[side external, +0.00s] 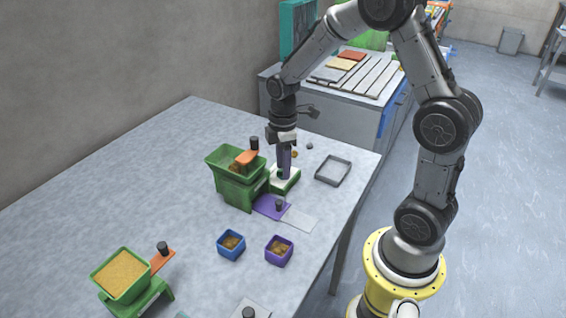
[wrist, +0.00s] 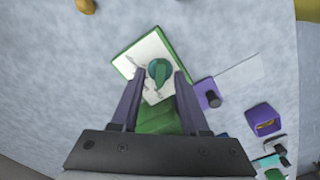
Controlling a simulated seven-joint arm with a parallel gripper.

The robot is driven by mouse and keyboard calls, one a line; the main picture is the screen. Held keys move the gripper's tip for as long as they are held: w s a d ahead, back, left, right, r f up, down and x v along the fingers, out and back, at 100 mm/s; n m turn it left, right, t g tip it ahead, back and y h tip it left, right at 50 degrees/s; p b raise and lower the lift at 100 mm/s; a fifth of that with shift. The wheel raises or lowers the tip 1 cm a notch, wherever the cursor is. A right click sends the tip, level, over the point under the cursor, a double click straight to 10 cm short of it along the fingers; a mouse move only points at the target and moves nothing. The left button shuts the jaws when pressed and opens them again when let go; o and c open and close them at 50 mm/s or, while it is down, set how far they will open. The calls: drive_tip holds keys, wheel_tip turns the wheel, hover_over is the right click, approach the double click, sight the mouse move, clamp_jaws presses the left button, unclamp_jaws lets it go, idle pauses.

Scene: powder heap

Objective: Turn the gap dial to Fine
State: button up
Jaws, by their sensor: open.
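The gap dial (wrist: 159,70) is a round teal-green knob on a white plate (wrist: 130,66) with a green edge. The plate's markings are too small to read, so I cannot tell the dial's setting. My gripper (wrist: 157,78) is open, with one purple finger on each side of the dial in the wrist view. I cannot tell whether the fingers touch it. In the side view my gripper (side external: 284,172) points down over the white plate (side external: 281,183) beside the green hopper machine (side external: 238,190) and hides the dial.
A purple slide (side external: 268,207) with a black knob sticks out near the plate. An empty grey tray (side external: 333,170) lies to the right. Blue (side external: 231,246) and purple (side external: 279,251) cups stand in front. A second green hopper (side external: 122,276) is at front left. The table's left is clear.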

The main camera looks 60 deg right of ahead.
wheel_tip(320, 180, up, 14)
idle(0.6)
drive_tip(key=shift+a, duration=0.1)
drive_tip(key=s+a+r+t, duration=0.3)
drive_tip(key=s+a+r, duration=0.3)
drive_tip(key=s+r, duration=0.15)
drive_tip(key=s+a+f+m+t, duration=0.2)
drive_tip(key=s+f+m, duration=0.3)
drive_tip(key=s+m, duration=0.5)
drive_tip(key=shift+s+a+t, duration=0.25)
drive_tip(key=shift+s+t, duration=0.05)
drive_tip(key=shift+s, duration=0.1)
